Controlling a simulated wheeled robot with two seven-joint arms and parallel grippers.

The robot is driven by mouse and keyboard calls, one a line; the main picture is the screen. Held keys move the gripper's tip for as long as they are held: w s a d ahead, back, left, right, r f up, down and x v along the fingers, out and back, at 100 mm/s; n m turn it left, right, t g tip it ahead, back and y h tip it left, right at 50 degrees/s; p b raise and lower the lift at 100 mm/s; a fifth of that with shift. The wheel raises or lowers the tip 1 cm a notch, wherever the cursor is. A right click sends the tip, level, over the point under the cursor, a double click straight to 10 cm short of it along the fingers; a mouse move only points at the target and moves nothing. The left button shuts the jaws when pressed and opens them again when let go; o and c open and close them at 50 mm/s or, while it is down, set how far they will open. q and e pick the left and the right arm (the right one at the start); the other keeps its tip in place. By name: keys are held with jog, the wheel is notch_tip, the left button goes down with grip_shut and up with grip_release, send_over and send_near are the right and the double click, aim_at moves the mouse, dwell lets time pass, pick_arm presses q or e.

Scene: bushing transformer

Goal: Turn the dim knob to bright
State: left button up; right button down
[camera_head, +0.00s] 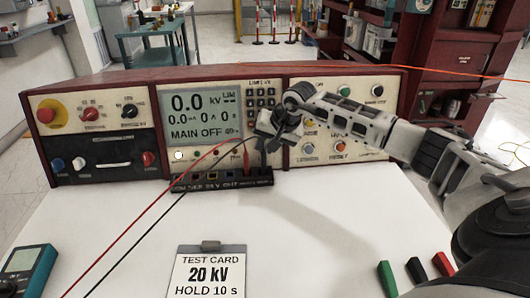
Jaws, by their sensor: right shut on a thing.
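The console (75,165) stands at the back of the white table. Its lit display (199,118) reads 0.0 kV and MAIN OFF. My right gripper (272,142) reaches in from the right, at the console face just right of the display and below the keypad. It is shut on what appears to be the dim knob. The fingers hide the knob and its marking, so its setting cannot be read. My left gripper is not in view.
A black terminal strip (222,181) with red and black leads lies below my right gripper. A red emergency button (46,115) and other knobs are at left. A test card (209,273), a teal meter (28,270) and colored pieces lie at the front.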

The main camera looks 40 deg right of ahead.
jog(key=shift+d+f+y+b, duration=0.15)
jog(key=shift+y+b, duration=0.15)
jog(key=shift+b, duration=0.3)
jog(key=shift+m+t, duration=0.3)
jog(key=c, duration=1.5)
grip_release()
jog(key=shift+o, duration=0.2)
jog(key=shift+s, duration=0.1)
jog(key=shift+r, duration=0.25)
jog(key=v, duration=1.5)
jog(key=shift+s+d+r+b, duration=0.2)
jog(key=shift+s+r+b, duration=0.1)
jog(key=shift+b, duration=0.1)
